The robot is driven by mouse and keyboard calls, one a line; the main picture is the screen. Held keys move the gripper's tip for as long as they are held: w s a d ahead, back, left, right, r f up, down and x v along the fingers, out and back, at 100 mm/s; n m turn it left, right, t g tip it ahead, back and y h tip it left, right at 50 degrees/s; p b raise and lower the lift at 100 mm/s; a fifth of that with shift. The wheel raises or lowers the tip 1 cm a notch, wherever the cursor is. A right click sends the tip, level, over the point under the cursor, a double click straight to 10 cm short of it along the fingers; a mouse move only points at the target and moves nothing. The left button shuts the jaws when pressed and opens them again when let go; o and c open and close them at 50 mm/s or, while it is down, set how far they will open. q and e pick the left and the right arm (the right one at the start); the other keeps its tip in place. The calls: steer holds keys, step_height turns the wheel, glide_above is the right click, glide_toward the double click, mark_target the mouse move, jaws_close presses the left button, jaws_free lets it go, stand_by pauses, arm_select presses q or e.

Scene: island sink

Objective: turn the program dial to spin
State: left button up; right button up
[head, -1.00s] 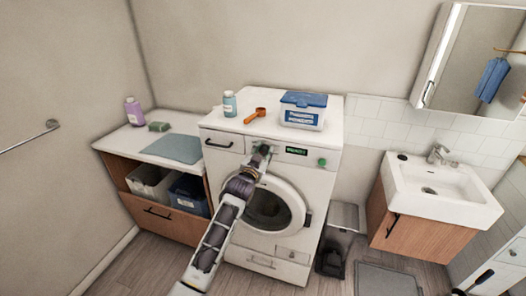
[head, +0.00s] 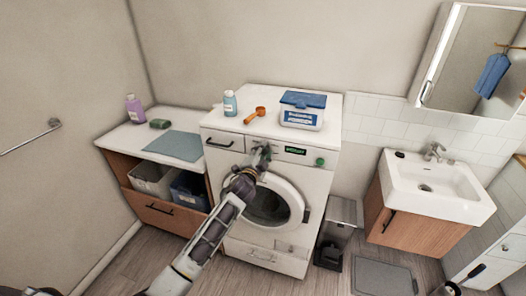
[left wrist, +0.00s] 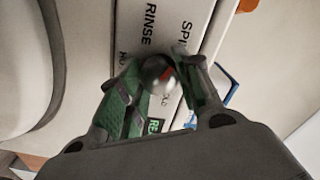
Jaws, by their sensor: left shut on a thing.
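The washing machine (head: 225,165) stands against the back wall, with a lit green display (head: 295,151) on its front panel. My left gripper (head: 262,152) is at the panel, left of that display, and hides the program dial in the head view. In the left wrist view, my left gripper (left wrist: 163,88) has its green-padded fingers on either side of the round, shiny program dial (left wrist: 157,72), shut on it. A small red mark shows on the dial; its exact direction is unclear. RINSE (left wrist: 147,28) and a partly cut-off SPIN label (left wrist: 184,35) are beyond it.
A blue-lidded box (head: 302,118), an orange scoop (head: 255,114) and a bottle (head: 230,104) stand on the machine. The round door (head: 272,205) lies below the panel. A counter (head: 125,140) is left; a bin (head: 335,235) and a sink (head: 435,185) are right.

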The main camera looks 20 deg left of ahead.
arm_select(q)
steer(key=shift+m, duration=0.4)
steer(key=o, duration=1)
steer(key=shift+o, duration=0.2)
steer(key=shift+s, duration=0.1)
steer(key=s, duration=1.1)
steer(key=shift+s+a, duration=0.15)
steer(key=shift+s, duration=0.2)
steer(key=shift+n, duration=0.3)
